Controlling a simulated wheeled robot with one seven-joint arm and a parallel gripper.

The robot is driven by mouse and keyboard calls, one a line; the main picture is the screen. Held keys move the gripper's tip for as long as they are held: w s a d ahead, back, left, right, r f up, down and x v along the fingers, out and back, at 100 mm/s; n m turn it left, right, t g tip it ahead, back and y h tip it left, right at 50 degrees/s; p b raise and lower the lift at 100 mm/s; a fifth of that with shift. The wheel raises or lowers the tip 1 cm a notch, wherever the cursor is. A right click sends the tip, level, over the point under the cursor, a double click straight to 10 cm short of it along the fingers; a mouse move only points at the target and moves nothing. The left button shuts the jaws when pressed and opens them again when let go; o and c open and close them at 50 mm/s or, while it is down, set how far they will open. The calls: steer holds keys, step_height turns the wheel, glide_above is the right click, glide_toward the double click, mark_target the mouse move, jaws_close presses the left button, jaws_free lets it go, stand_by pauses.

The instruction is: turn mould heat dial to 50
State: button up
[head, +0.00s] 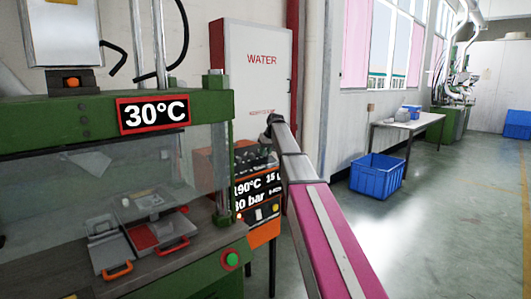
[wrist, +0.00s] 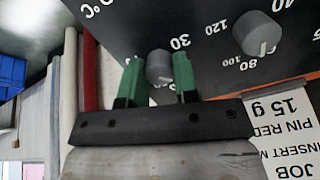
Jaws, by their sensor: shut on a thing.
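In the wrist view, my gripper (wrist: 160,80) has its two green fingers on either side of a small grey round dial (wrist: 159,66), shut on it. The number 30 is printed beside this dial on a dark panel. The rest of its scale and its pointer are hidden or unclear. In the head view, a red-framed display (head: 153,115) on the green press reads 30°C. My gripper's fingers and the held dial cannot be made out in the head view.
A second grey dial (wrist: 258,33) with larger numbers sits close to the held one. A paper job card (wrist: 285,125) is beside it. The orange control box (head: 262,232) stands right of the green press (head: 105,105). A blue crate (head: 377,176) is on the floor beyond.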

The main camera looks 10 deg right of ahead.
steer(key=m, duration=0.4)
steer(key=shift+m, duration=0.3)
steer(key=shift+m+y, duration=0.3)
steer(key=shift+m, duration=1.9)
steer(key=shift+d, duration=0.1)
steer(key=o, duration=0.9)
steer(key=v, duration=1)
steer(key=shift+s+r, duration=0.1)
steer(key=shift+r, duration=0.3)
steer(key=shift+d, duration=0.1)
